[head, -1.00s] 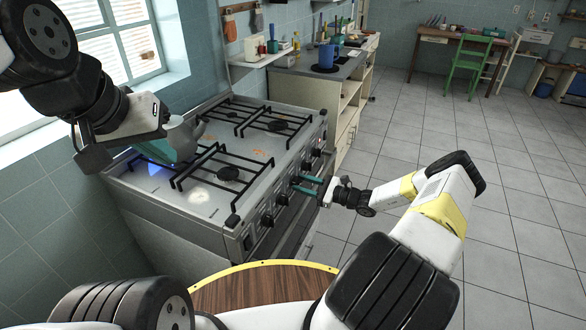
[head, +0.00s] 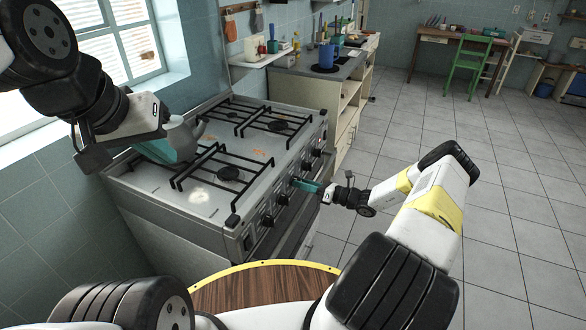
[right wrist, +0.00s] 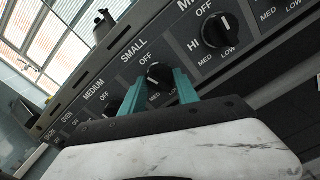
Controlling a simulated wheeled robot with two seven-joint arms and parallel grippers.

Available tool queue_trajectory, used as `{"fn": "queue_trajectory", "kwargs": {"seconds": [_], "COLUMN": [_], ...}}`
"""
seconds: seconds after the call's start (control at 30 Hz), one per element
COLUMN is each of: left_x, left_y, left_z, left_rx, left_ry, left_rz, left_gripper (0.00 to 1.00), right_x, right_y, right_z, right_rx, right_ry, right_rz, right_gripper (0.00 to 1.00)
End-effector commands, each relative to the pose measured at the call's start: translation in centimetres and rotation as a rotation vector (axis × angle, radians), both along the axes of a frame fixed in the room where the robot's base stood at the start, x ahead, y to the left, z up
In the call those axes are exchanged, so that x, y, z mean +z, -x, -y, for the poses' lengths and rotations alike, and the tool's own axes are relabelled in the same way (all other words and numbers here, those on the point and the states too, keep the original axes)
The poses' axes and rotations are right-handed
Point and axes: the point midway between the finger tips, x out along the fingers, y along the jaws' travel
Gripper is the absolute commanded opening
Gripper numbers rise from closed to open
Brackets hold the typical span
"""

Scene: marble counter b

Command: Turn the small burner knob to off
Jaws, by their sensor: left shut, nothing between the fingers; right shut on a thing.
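The small burner knob (right wrist: 158,72) is black and sits under the SMALL label on the stove's front panel in the right wrist view. Its white mark appears to point up toward OFF. My right gripper (head: 297,184) is shut on this knob, with one teal finger on each side of it. In the head view the fingers largely hide the knob. No flame shows on the stove (head: 160,200).
Other knobs line the panel, including one marked MEDIUM (right wrist: 112,108) and a larger one (right wrist: 215,30) with HI, MED and LOW. A counter (head: 345,62) with a blue pot (head: 326,55) stands beyond the stove.

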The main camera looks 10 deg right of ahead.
Motion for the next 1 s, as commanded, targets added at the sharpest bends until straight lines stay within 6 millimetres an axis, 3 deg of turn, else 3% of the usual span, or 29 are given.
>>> {"fn": "queue_trajectory", "kwargs": {"seconds": [0.2, 0.77, 0.8, 0.9, 1.0], "left_x": [0.0, 0.0, 0.0, 0.0, 0.0], "left_y": [0.0, 0.0, 0.0, 0.0, 0.0], "left_z": [0.0, 0.0, 0.0, 0.0, 0.0], "left_rx": [0.0, 0.0, 0.0, 0.0, 0.0], "left_ry": [0.0, 0.0, 0.0, 0.0, 0.0], "left_rz": [0.0, 0.0, 0.0, 0.0, 0.0], "left_gripper": [0.0, 0.0, 0.0, 0.0, 0.0], "right_x": [0.01, -0.01, -0.01, 0.0, 0.0], "right_y": [-0.04, -0.04, -0.04, -0.03, -0.02], "right_z": [0.03, 0.08, 0.08, 0.07, 0.05], "right_rx": [-0.001, -0.002, -0.002, -0.001, -0.001], "right_ry": [-0.114, -0.174, -0.174, -0.174, -0.174], "right_rz": [-0.168, -0.258, -0.258, -0.257, -0.257], "right_gripper": [0.14, 0.14, 0.41, 0.58, 0.58]}}
